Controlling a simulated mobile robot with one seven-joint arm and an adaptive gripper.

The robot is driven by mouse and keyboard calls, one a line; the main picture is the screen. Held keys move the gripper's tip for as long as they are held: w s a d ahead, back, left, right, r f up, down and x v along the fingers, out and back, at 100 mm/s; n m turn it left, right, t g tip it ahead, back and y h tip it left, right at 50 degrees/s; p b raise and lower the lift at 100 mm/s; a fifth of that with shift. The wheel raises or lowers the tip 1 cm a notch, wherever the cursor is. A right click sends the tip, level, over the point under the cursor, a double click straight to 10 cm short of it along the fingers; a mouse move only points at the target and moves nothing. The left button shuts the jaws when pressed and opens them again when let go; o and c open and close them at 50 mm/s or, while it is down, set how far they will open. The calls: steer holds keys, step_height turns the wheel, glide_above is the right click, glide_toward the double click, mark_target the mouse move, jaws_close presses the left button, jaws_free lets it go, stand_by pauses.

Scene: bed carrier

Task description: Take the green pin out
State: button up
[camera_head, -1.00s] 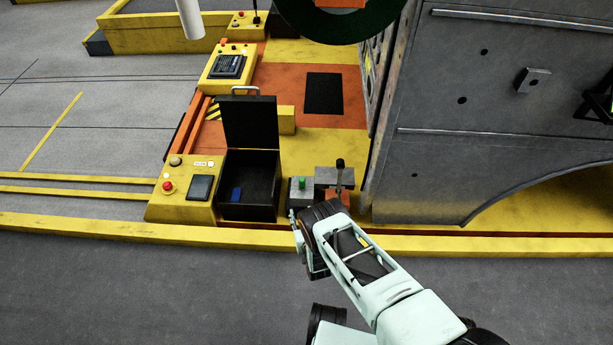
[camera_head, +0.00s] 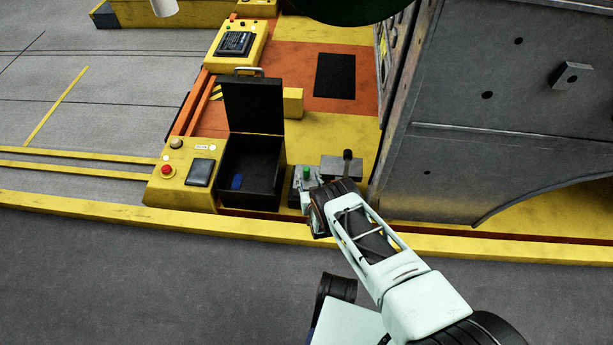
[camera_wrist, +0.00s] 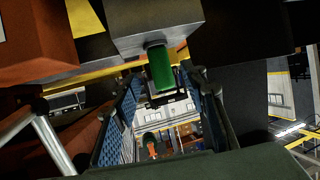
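The green pin (camera_head: 306,171) stands upright in a small grey block (camera_head: 296,182) between the open black box and the lever. In the wrist view the green pin (camera_wrist: 162,72) sticks out of the grey block (camera_wrist: 155,25). My gripper (camera_head: 309,192) is at the near side of the block, low down. In the wrist view the two fingers of my gripper (camera_wrist: 162,88) are apart, one on each side of the pin's free end. I see no clear contact between fingers and pin. My wrist hides part of the block's near side in the head view.
A lever with a dark knob (camera_head: 347,158) stands to the pin's right, near a large grey wall (camera_head: 500,110).

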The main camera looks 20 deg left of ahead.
mark_target(307, 175)
steer(key=b+x, duration=0.2)
steer(key=x, duration=0.1)
steer(key=shift+w+a+f, duration=0.2)
steer(key=shift+f, duration=0.05)
steer(key=shift+w+a+b, duration=0.25)
steer(key=shift+w+b, duration=0.15)
steer(key=shift+w, duration=0.15)
jaws_close()
